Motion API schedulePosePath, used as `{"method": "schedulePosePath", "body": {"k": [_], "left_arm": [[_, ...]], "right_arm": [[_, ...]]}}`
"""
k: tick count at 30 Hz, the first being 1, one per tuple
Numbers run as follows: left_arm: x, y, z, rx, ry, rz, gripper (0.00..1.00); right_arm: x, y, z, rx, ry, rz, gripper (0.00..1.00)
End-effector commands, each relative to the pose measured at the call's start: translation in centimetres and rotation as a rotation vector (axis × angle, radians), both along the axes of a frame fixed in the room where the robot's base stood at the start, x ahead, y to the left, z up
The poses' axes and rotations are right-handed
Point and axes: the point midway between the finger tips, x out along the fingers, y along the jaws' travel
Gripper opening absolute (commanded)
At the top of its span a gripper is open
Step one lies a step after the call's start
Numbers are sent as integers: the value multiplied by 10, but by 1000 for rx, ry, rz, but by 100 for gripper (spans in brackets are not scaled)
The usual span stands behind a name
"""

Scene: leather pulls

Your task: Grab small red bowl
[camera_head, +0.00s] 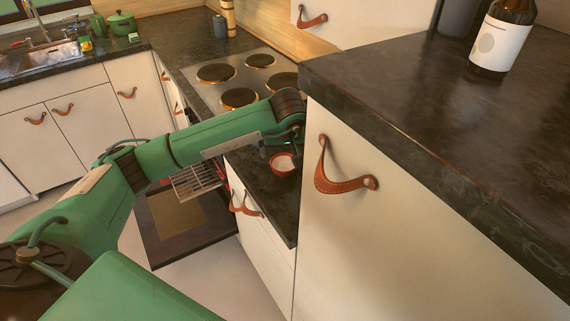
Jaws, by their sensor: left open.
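The small red bowl (282,164) has a pale inside and sits on the dark counter strip (278,205) between the stove and the tall cabinet. My green left arm reaches across from the left. Its gripper (284,146) is just above the bowl and is open, with the fingers small and partly hidden against the dark counter. I cannot tell whether a finger touches the bowl's rim. My right gripper is not in view.
The tall cabinet (400,230) with its dark top stands close on the right, a bottle (499,38) on it. The stove (240,80) lies behind my arm. An open oven door (180,222) with a rack is below. A green pot (121,22) stands far left.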

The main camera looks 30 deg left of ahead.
Motion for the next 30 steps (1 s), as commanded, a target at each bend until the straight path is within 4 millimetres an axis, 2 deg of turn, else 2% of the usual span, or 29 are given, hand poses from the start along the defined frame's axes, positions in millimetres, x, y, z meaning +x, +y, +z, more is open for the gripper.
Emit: {"method": "schedulePosePath", "body": {"k": [5,11,21,30], "left_arm": [[8,4,-22,-2,2,0,99],[10,7,-32,-2,1,-1,99],[19,17,-71,-2,2,0,99],[21,19,-77,-1,-1,-2,99]], "right_arm": [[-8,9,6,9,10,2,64],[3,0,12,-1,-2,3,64],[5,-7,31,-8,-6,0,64],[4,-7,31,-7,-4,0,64]]}}
